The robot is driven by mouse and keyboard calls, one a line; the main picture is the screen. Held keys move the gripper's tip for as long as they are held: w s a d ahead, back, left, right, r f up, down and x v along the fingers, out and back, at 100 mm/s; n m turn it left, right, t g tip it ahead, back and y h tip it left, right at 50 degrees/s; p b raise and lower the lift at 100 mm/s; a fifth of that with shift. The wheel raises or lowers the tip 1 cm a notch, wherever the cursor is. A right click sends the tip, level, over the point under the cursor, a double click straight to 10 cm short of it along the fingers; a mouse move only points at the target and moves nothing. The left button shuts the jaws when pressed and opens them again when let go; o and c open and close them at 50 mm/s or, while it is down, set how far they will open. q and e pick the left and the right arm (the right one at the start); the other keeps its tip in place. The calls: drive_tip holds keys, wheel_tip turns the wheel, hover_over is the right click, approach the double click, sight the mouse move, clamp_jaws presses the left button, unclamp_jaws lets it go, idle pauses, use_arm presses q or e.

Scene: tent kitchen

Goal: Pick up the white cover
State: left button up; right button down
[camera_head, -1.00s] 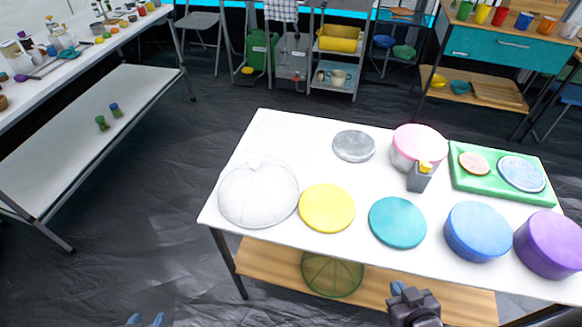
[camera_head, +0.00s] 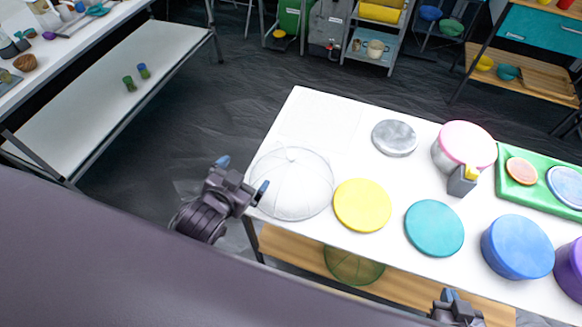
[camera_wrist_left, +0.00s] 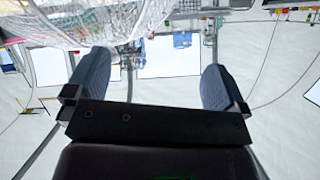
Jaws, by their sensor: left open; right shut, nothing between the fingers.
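The white cover (camera_head: 292,184) is a domed, mesh-like cover with a small knob on top. It sits on the left front corner of the white table (camera_head: 312,113). My left gripper (camera_head: 242,175) is open and empty, just left of the cover and beside the table's left edge. In the left wrist view, the cover (camera_wrist_left: 95,20) shows at the upper left, beyond the open fingers (camera_wrist_left: 152,85). My right gripper (camera_head: 449,296) is at the bottom right, in front of the table's front edge. It is partly cut off and holds nothing.
To the cover's right are a yellow disc (camera_head: 362,205), a teal disc (camera_head: 434,228) and a blue round box (camera_head: 517,247). Behind stand a grey disc (camera_head: 394,138) and a pink-lidded tin (camera_head: 466,147). A lower wooden shelf holds a green mesh bowl (camera_head: 352,266). The table's back left is clear.

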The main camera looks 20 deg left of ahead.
use_arm(q)
drive_tip(key=w+d+r+m+t+h, duration=0.2)
drive_tip(key=w+d+r+m+h, duration=0.2)
drive_tip(key=d+r+m+h, duration=0.3)
drive_tip(key=w+d+r+m+t+h, duration=0.2)
drive_tip(key=w+d+r+m+h, duration=0.2)
drive_tip(key=d+r, duration=0.4)
drive_tip(key=s+d+r+m+g+h+p, duration=0.15)
drive_tip(key=s+d+m+g+h, duration=0.25)
drive_tip(key=d+m+g+h, duration=0.9)
drive_tip(key=m+g+y, duration=0.7)
drive_tip(key=m+y, duration=0.7)
drive_tip(key=y, duration=1.2)
approach(293, 154)
drive_tip(key=p+x, duration=0.1)
drive_tip(key=x, duration=0.9)
drive_tip(key=shift+a+f, duration=0.1)
drive_tip(key=shift+f, duration=0.15)
